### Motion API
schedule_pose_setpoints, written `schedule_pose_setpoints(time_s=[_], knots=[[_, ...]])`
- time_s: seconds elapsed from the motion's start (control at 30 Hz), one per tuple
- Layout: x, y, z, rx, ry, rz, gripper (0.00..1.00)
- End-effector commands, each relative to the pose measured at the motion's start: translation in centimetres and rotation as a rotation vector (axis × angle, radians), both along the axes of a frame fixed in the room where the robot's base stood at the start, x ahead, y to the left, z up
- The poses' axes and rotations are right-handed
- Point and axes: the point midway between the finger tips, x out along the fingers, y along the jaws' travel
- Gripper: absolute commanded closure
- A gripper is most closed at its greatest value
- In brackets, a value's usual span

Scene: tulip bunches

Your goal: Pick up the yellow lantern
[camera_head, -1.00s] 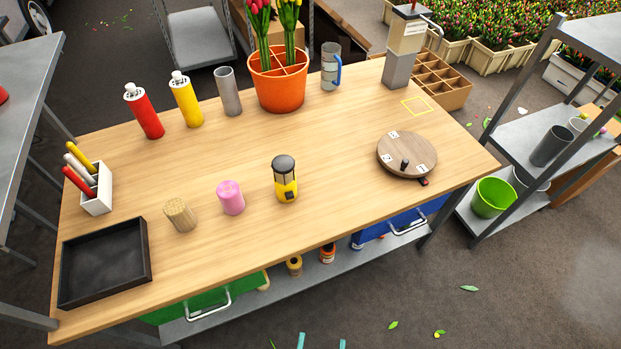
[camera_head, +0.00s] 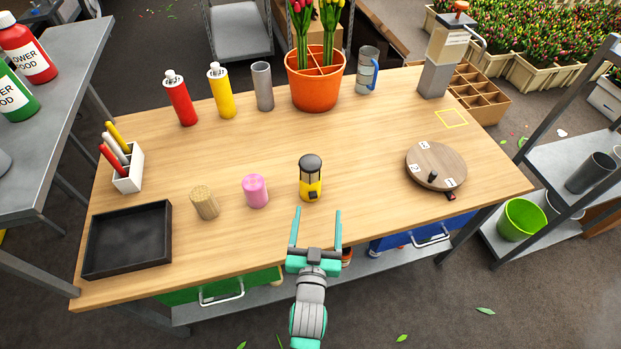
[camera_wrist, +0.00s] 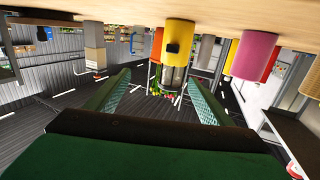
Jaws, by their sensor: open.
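The yellow lantern (camera_head: 310,180) with a dark domed top stands upright near the front middle of the wooden table (camera_head: 370,190). My gripper (camera_head: 316,215) is open and empty at the table's front edge, just in front of the lantern, with its two teal fingers pointing towards it. The wrist view is upside down. There the lantern (camera_wrist: 178,42) hangs from the tabletop at the upper middle, beyond and between the spread fingers (camera_wrist: 158,88). The fingers and the lantern are apart.
A pink cylinder (camera_head: 255,191) and a tan cylinder (camera_head: 205,203) stand left of the lantern. A round wooden turntable (camera_head: 436,160) lies to the right. Bottles and an orange pot (camera_head: 314,92) stand at the back. The table around the lantern is clear.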

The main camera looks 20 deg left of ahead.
Motion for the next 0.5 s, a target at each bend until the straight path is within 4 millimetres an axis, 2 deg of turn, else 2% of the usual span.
schedule_pose_setpoints(time_s=[0.03,0.2,0.33,0.5], knots=[[1.7,1.0,1.2,0.0,-0.018,0.015,0.26],[5.2,3.3,3.5,-0.006,-0.039,0.05,0.26],[6.6,4.2,4.5,-0.01,-0.048,0.062,0.26],[8.1,4.8,4.8,-0.011,-0.051,0.066,0.26]])
